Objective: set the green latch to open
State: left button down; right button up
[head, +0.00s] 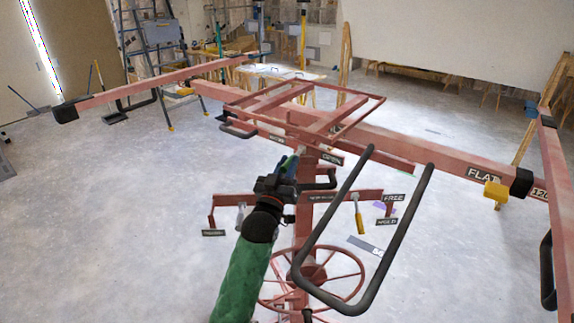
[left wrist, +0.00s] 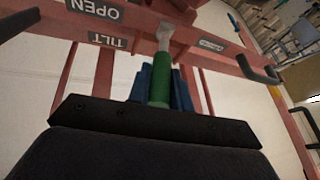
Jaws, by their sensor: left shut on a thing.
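The green latch (left wrist: 160,88) is a green cylindrical grip on a grey metal stem that meets the red frame (left wrist: 200,40). My left gripper (left wrist: 160,95) is shut on the grip, with its blue fingers on both sides of it. In the head view my left gripper (head: 288,168) is at the lift's upper mast and hides most of the latch. In the left wrist view the latch stands between an OPEN plate (left wrist: 95,8) with a TILT plate (left wrist: 107,40) on the left and a small plate (left wrist: 211,44) on the right. My right gripper is not in view.
A black looped bar (head: 395,235) stands close right of my left arm. Below are a red handwheel (head: 345,275) and a crossbar with a yellow-handled lever (head: 359,216) near a FREE plate (head: 394,198). Long red arms spread to both sides.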

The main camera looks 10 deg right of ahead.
pick_arm(q)
jog(key=c, duration=1.3)
grip_release()
jog(key=shift+s+f, duration=0.15)
jog(key=shift+s+a+f+b, duration=0.2)
jog(key=shift+s+b, duration=0.1)
jog(key=shift+b, duration=0.15)
jog(key=shift+s+a+f+b, duration=0.2)
jog(key=shift+s+f+b, duration=0.1)
jog(key=shift+s, duration=0.05)
jog(key=shift+r+b+v, duration=0.1)
jog(key=shift+b+v, duration=0.5)
jog(key=shift+v, duration=0.8)
jog(key=shift+r+b+v, duration=0.15)
jog(key=shift+b+v, duration=0.4)
jog(key=shift+v, duration=0.85)
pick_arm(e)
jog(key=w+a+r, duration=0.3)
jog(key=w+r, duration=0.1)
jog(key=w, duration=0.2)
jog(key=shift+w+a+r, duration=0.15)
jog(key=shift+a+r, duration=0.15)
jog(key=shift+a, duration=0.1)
pick_arm(q)
jog(key=shift+s, duration=0.1)
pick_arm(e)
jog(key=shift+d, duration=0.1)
